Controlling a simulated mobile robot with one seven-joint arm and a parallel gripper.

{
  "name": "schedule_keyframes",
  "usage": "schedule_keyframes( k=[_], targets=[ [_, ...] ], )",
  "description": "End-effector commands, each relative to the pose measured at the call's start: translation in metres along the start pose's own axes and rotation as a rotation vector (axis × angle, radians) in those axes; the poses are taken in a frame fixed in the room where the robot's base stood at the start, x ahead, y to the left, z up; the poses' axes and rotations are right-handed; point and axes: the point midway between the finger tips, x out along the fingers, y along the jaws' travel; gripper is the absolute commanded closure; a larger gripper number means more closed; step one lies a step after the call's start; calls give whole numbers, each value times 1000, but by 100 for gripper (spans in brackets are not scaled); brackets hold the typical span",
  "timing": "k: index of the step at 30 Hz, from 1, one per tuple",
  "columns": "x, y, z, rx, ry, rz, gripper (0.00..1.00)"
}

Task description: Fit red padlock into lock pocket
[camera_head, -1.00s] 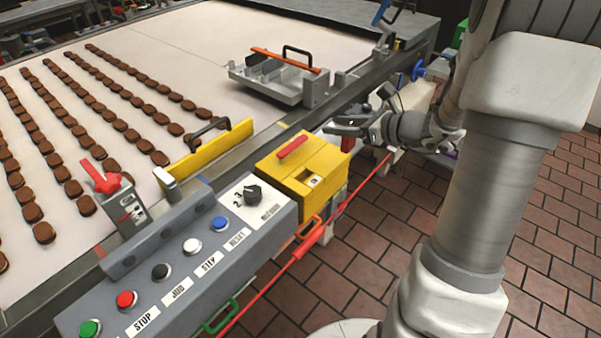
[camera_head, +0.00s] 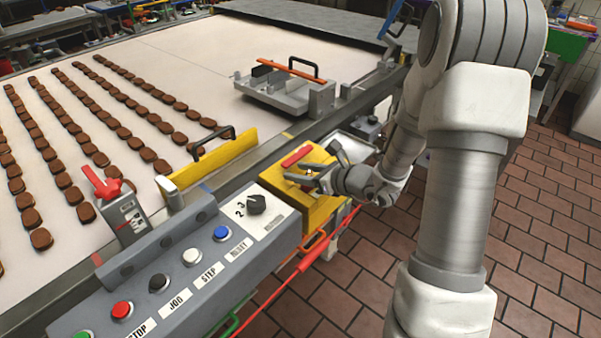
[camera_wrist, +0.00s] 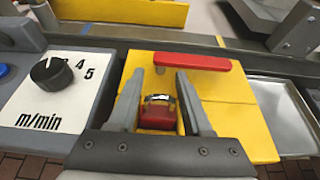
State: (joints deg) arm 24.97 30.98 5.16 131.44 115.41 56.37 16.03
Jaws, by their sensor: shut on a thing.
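The red padlock (camera_wrist: 157,115) with its metal shackle sits between the fingers of my gripper (camera_wrist: 160,98) in the wrist view. My gripper is shut on it. The padlock is over the yellow box top, in front of the red bar handle (camera_wrist: 192,62). The lock pocket is hidden under the padlock and gripper, so I cannot tell whether the padlock touches it. In the head view my gripper (camera_head: 312,177) is over the yellow box (camera_head: 310,210), close to its top, and hides the padlock's place there.
The grey control panel (camera_head: 180,275) with buttons and a dial (camera_head: 256,204) adjoins the box on the left. A metal tray (camera_wrist: 282,115) lies to its right. A yellow guard with a handle (camera_head: 215,160) stands behind on the belt edge. A red cable runs along the front.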

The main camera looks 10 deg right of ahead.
Motion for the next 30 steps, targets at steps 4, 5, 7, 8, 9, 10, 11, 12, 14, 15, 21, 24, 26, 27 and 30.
schedule_keyframes(
  k=[4,5,7,8,9,10,11,12,14,15,21,24,26,27,30],
  targets=[
    [0,0,1,-1,-1,-1,100],
    [0,0,1,-1,-1,-1,100],
    [0,0,-1,-1,-1,-1,100],
    [1,0,-2,-1,-1,-1,100],
    [1,0,-3,-1,-1,-1,100],
    [2,0,-4,0,-1,-1,100],
    [1,0,-2,0,0,-1,45],
    [1,0,-2,0,0,-1,38],
    [1,0,-2,0,0,-1,27],
    [1,0,-2,0,0,-1,20],
    [1,0,-2,0,0,-1,20],
    [0,0,-1,0,0,-1,20],
    [0,0,1,0,0,-1,20],
    [-1,0,3,0,0,-1,20],
    [-16,-2,2,0,1,-6,20]
  ],
)
